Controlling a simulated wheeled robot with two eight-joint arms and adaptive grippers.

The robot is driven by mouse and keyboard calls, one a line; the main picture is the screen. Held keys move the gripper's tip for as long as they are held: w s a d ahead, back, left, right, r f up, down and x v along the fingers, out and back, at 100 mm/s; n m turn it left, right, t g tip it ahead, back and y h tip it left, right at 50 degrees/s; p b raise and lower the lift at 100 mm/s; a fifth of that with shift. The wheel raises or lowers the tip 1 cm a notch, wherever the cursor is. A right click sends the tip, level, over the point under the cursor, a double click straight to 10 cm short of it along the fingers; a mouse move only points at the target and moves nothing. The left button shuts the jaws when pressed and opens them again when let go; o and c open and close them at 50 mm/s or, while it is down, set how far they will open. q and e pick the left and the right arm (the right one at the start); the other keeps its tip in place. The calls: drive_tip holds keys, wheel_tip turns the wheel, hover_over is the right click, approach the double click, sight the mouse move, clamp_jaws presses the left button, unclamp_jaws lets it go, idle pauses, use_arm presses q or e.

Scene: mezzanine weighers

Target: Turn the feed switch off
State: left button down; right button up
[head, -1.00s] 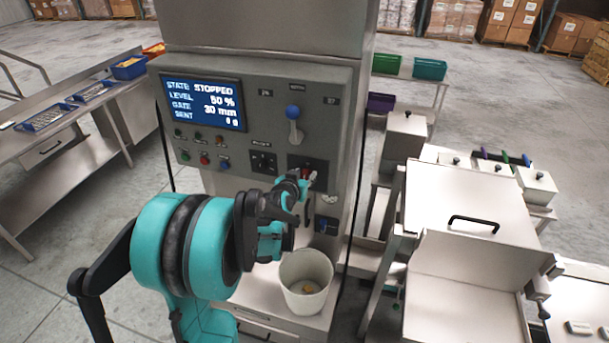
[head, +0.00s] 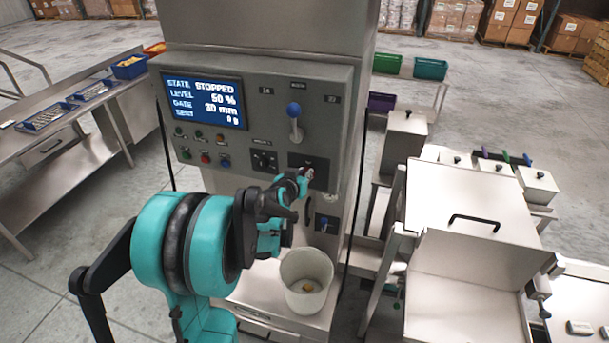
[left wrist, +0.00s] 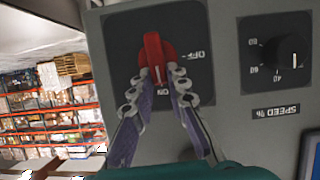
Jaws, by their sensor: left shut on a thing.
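The feed switch (left wrist: 153,52) is a red rotary knob on a dark square plate in the left wrist view, where its labels appear upside down. The knob's white mark is towards the ON label. The OFF label is to the right of the knob. My left gripper (left wrist: 165,74) is shut on the knob, with one finger on each side of its lower part. In the head view, my left gripper (head: 304,180) reaches the dark switch plate (head: 318,167) at the panel's lower right and hides most of the knob. My right gripper is not in view.
The panel screen (head: 202,100) reads STOPPED. A blue-topped lever (head: 294,122) is above the switch, and a speed dial (left wrist: 289,60) is beside it. A white bucket (head: 306,292) stands below. Steel cabinets (head: 470,200) stand to the right.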

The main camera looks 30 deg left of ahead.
use_arm(q)
drive_tip(key=shift+s+a+f+n+t+h+b, duration=0.1)
drive_tip(key=shift+a+f+n+t+h+b, duration=0.6)
drive_tip(key=shift+n+b, duration=1.6)
drive_tip(key=shift+s+a+f+n+t+h+b, duration=0.2)
drive_tip(key=shift+n+t+h+b, duration=0.75)
drive_tip(key=shift+n+b, duration=1.3)
drive_tip(key=shift+a+f+n+t+h+b, duration=0.5)
drive_tip(key=shift+n+h+b, duration=0.65)
drive_tip(key=shift+n+b, duration=1.15)
drive_tip(key=shift+d+m+b, duration=0.15)
drive_tip(key=shift+m+b, duration=0.1)
drive_tip(key=shift+b, duration=0.15)
drive_tip(key=c, duration=1.5)
unclamp_jaws()
